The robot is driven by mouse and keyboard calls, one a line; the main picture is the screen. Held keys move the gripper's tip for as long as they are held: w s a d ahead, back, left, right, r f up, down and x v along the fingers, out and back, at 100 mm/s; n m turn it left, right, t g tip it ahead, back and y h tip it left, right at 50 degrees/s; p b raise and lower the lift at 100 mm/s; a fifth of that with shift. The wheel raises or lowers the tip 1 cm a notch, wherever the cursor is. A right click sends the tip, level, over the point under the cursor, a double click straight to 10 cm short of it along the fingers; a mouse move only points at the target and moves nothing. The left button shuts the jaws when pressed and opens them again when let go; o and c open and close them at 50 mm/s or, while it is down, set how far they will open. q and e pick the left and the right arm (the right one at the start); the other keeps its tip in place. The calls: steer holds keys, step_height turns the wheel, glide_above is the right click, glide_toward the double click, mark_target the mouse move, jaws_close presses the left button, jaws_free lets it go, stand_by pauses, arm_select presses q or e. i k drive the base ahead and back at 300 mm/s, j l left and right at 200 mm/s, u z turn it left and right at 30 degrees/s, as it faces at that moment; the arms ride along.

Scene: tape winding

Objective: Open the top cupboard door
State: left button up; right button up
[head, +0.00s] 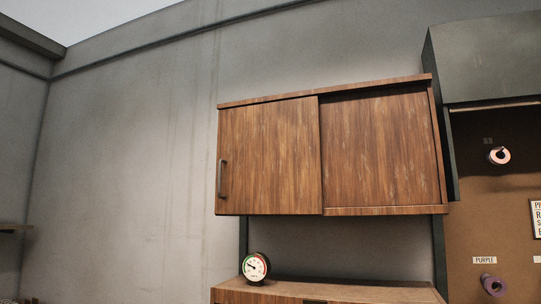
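The top cupboard (383,209) is a brown wooden wall cabinet in the middle right of the head view. Its left door (268,158) is a flat panel covering the left half, with a dark vertical handle (222,179) near its left edge. A second wooden panel (380,150) covers the right half and sits slightly behind the left door. No gap into the cupboard shows. Neither of my grippers is in the view.
Below stands a lower wooden cabinet (330,291) with a round dial gauge (255,267) on top. At the right, a brown board holds a pink tape roll (499,155) and a purple roll (493,285). The wall left of the cupboard is bare.

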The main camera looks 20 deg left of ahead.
mark_target(268, 161)
steer(key=i+l+u, duration=0.75)
steer(key=l, duration=0.4)
steer(key=i, duration=0.05)
